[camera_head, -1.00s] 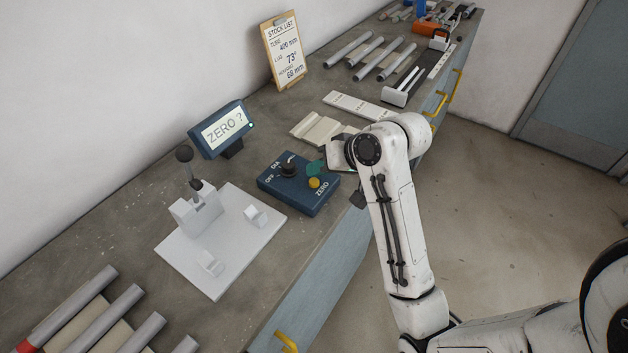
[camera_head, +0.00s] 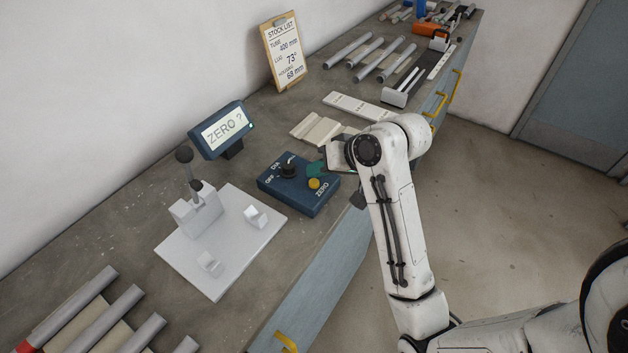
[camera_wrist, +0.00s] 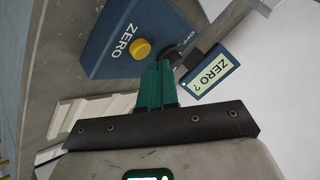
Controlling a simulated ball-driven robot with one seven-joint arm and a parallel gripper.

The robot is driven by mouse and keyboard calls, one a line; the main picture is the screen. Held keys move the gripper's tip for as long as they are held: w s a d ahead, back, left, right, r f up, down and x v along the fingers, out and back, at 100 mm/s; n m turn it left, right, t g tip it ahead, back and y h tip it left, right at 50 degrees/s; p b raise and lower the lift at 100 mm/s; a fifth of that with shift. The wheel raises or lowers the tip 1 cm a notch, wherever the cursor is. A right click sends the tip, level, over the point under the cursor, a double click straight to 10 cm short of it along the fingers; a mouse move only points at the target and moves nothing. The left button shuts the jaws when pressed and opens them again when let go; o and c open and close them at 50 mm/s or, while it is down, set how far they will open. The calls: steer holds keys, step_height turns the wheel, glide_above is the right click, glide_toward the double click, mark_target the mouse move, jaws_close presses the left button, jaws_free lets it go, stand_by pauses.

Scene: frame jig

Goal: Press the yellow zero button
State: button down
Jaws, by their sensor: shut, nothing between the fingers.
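The yellow zero button (camera_head: 314,183) is on the top of a blue control box (camera_head: 291,207), beside the word ZERO. A black knob (camera_head: 288,164) with OFF and DIA labels is on the same box. In the wrist view the button (camera_wrist: 140,47) shows in full, up and left of the fingertips. My gripper (camera_head: 311,168) has green fingers, shut and empty. In the head view its tips are over the box's right part, just behind the button. In the wrist view the gripper (camera_wrist: 164,65) points between button and knob. Whether the fingers touch the box, I cannot tell.
A display (camera_head: 221,130) reading "ZERO ?" stands behind the box. A white fixture (camera_head: 238,262) with a black-knobbed lever is left of the box. Pale profiled blocks (camera_head: 318,130) lie behind my wrist. Grey tubes (camera_head: 130,312) lie at the front left.

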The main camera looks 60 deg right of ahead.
mark_target(318, 183)
stand_by(0.7)
steer(key=shift+f, duration=0.35)
steer(key=shift+f, duration=0.5)
stand_by(0.6)
steer(key=shift+r, duration=0.1)
steer(key=shift+r+p, duration=0.8)
steer(key=shift+p, duration=0.4)
steer(key=shift+r, duration=0.1)
step_height(318, 183, up, 5)
steer(key=p, duration=0.5)
steer(key=shift+p, duration=0.4)
